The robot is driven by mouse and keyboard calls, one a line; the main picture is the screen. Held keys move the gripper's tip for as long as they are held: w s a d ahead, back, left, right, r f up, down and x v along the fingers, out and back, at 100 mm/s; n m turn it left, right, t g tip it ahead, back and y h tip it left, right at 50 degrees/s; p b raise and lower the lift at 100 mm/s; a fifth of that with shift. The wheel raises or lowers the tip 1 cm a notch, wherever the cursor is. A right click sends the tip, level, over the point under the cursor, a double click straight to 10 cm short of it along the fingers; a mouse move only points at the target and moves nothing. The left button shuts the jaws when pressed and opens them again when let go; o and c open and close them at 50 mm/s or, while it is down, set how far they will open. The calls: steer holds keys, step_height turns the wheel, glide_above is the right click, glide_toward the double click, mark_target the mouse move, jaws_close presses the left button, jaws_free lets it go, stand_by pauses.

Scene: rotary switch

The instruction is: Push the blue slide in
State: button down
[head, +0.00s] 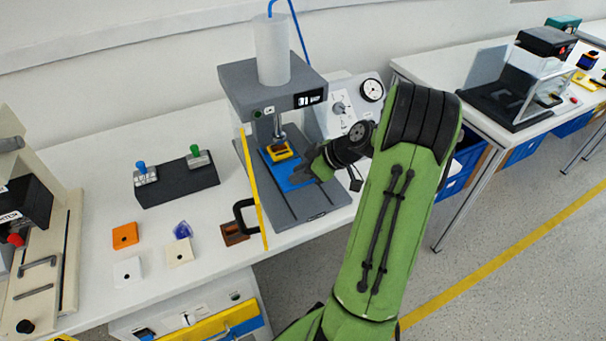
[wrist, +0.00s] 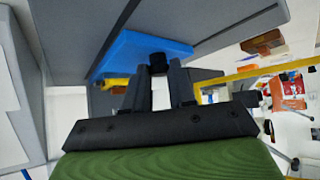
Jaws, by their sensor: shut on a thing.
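The blue slide (head: 293,184) lies flat in the grey press, below its ram, and partly out toward the front. A yellow fixture (head: 281,153) sits at its inner end. In the wrist view the blue slide (wrist: 138,48) has a black knob (wrist: 158,58) at its near edge. My gripper (wrist: 161,72) has its two dark fingers on either side of this knob and is shut on it. In the head view my gripper (head: 318,166) reaches the slide from the right, and my wrist hides the knob.
The press (head: 262,88) has a yellow upright bar (head: 254,190) at its front left. A gauge panel (head: 345,103) stands close behind my wrist. A dark block with two switches (head: 178,184) and several small plates lie left on the white bench.

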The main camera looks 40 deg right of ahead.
steer(key=c, duration=0.9)
jaws_free()
steer(key=shift+w+d, duration=0.15)
steer(key=shift+w, duration=0.1)
steer(key=shift+c, duration=0.2)
steer(key=shift+s+r, duration=0.1)
steer(key=shift+r, duration=0.05)
steer(key=p+v, duration=0.5)
steer(key=v, duration=1)
steer(key=shift+s, duration=0.25)
steer(key=shift+r, duration=0.2)
